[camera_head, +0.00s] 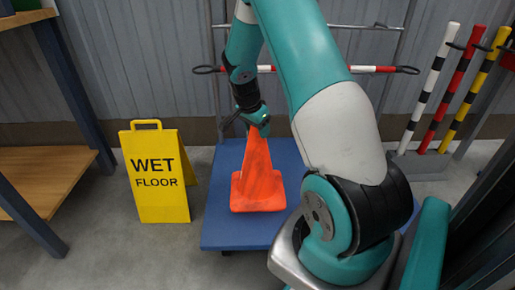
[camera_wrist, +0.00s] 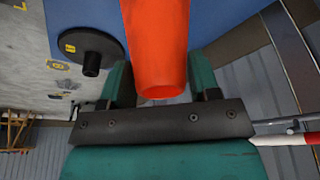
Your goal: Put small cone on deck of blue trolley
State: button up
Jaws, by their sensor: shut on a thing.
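The small orange cone (camera_head: 258,182) is upright over the deck of the blue trolley (camera_head: 225,228). Its base looks at or very near the deck surface; I cannot tell for certain whether it touches. My gripper (camera_head: 257,122) is shut on the cone's top from above. In the wrist view, the cone (camera_wrist: 158,45) runs between the two teal fingers (camera_wrist: 160,85), with its narrow end toward the palm. The blue deck (camera_wrist: 220,22) shows behind it. My arm hides the right part of the deck.
A yellow wet floor sign (camera_head: 158,180) stands on the floor just left of the trolley. A wooden shelf (camera_head: 45,172) is at the far left. Striped posts (camera_head: 462,88) stand at the back right. A red-and-white bar (camera_head: 360,69) spans behind the trolley.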

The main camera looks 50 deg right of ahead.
aim_at(257, 141)
jog(key=shift+f+b, duration=0.9)
jog(key=shift+f, duration=2)
jog(key=o, duration=1.3)
